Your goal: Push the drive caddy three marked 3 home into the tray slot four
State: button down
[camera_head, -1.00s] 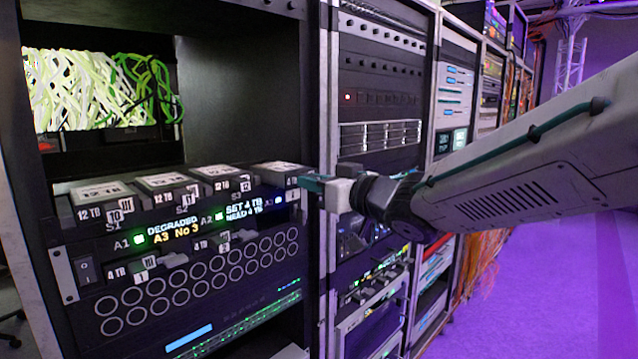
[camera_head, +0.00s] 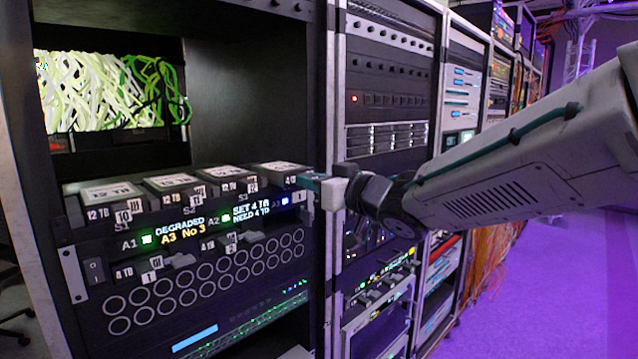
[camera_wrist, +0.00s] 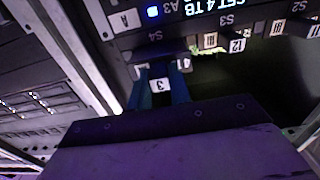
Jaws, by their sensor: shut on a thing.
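Drive caddy three (camera_head: 287,169) is a dark block with a white top label, at the right end of the row on the tray (camera_head: 72,222). It lies in slot four, beside the S4 mark, and its front reads 4 TB. In the wrist view its label 3 (camera_wrist: 160,85) shows between my fingers. My gripper (camera_head: 312,180) is shut on the caddy's front; its teal fingers also show in the wrist view (camera_wrist: 160,97). The caddy's rear end and how deep it sits are hidden.
Caddies 10 (camera_head: 107,193), 11 (camera_head: 170,183) and 12 (camera_head: 231,174) sit in the slots to the left. A lit display (camera_head: 180,231) reads DEGRADED A3 No 3. The rack's upright post (camera_head: 330,100) is close by my gripper. Open purple floor (camera_head: 540,290) lies right.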

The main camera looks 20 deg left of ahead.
jog(key=shift+x, duration=2)
jog(key=shift+w+a, duration=0.1)
jog(key=shift+a, duration=0.25)
jog(key=shift+a, duration=0.15)
jog(key=c, duration=1.2)
grip_release()
jog(key=shift+w, duration=0.1)
jog(key=v, duration=0.7)
jog(key=shift+d, duration=0.35)
